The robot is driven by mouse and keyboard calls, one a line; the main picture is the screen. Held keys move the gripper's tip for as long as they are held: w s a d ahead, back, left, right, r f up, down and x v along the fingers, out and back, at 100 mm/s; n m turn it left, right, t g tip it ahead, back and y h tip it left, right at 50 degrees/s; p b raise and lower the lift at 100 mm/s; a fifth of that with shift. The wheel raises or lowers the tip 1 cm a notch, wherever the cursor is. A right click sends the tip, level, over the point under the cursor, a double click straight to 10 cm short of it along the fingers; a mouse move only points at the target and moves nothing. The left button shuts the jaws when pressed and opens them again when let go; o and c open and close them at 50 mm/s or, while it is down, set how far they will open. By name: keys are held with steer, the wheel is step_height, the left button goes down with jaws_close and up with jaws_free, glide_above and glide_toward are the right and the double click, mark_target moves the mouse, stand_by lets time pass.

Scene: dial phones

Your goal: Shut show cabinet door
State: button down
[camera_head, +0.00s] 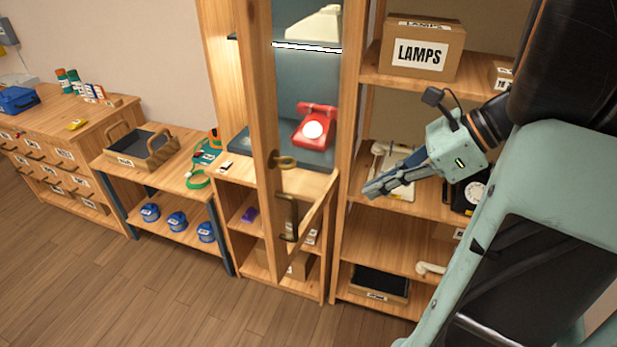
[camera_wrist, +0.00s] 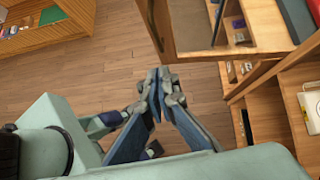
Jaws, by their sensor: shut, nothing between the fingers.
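The show cabinet (camera_head: 350,100) is a tall wooden case holding a red dial phone (camera_head: 314,127). Its wood-framed glass door (camera_head: 260,90) stands open, swung out toward me, with a dark handle (camera_head: 288,216) and a brass lock piece (camera_head: 283,162) on its free-edge stile. In the wrist view, a wooden stile and lower rail that look like this door (camera_wrist: 220,54) show at the top. My gripper (camera_head: 370,190) is shut and empty, right of the door and apart from it, in front of the right shelves. Its closed fingertips (camera_wrist: 158,78) point toward the door in the wrist view.
Right of the cabinet, open shelves hold a LAMPS box (camera_head: 421,48), a pale phone (camera_head: 390,165) and a dark tray (camera_head: 380,282). A low bench with a wooden carrier (camera_head: 140,148) stands left. The wooden floor (camera_head: 130,285) in front is clear.

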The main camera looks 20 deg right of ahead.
steer(key=w+a+f, duration=0.2)
steer(key=a+f, duration=0.1)
steer(key=a, duration=0.2)
steer(key=w+a+f+p, duration=0.1)
steer(key=w+a+f, duration=0.1)
steer(key=a, duration=0.3)
steer(key=shift+w+a+f, duration=0.2)
steer(key=shift+w+f, duration=0.2)
steer(key=shift+w, duration=0.4)
steer(key=shift+w+a, duration=0.1)
